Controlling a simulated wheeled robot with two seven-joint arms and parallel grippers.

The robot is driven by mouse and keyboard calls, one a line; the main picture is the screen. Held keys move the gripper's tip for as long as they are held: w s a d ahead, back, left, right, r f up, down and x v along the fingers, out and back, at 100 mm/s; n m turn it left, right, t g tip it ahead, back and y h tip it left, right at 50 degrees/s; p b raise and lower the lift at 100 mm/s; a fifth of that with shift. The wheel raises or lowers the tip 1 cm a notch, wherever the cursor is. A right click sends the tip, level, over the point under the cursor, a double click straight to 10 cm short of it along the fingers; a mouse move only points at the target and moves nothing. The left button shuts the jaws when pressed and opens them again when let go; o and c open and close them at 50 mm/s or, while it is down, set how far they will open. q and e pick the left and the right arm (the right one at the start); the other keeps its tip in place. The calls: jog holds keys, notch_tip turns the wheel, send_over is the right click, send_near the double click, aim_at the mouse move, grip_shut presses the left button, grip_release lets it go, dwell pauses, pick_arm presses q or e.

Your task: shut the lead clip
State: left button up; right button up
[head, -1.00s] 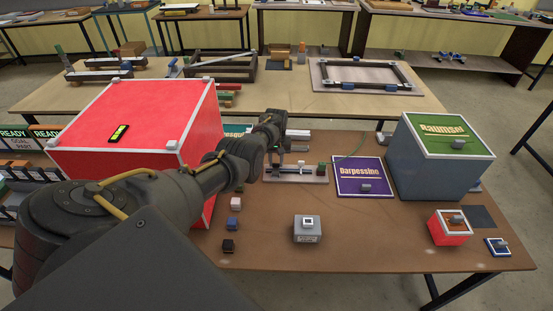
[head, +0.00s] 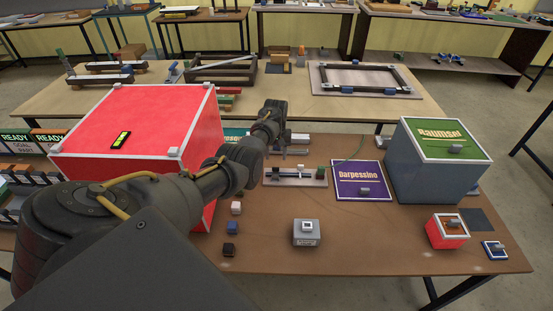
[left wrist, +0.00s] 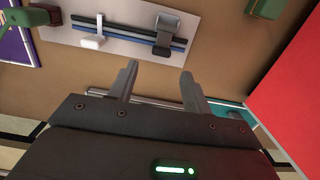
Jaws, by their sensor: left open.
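A pale board (head: 300,183) with parallel dark and blue bars lies on the brown table, left of the purple Darpessino panel. It also shows at the top of the left wrist view (left wrist: 75,33). There a dark clip-like fitting with a grey lever (left wrist: 165,35) sits across the bars, with a white block (left wrist: 91,42) to its left. I cannot tell for sure whether this fitting is the lead clip, or whether it is shut. My left gripper (left wrist: 158,75) is open and empty, its fingers apart from the fitting in that picture. Its fingertips are hard to make out in the head view.
A large red box (head: 140,130) stands beside my left arm. The purple panel (head: 360,176), a grey box with a green top (head: 435,175), a small grey box (head: 306,236) and small cubes (head: 232,227) are on the table. The front middle has bare room.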

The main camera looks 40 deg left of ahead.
pick_arm(q)
notch_tip(320, 180, up, 5)
jog(key=shift+w+r, duration=0.1)
jog(key=shift+r, duration=0.05)
jog(key=shift+r, duration=0.1)
dwell(0.5)
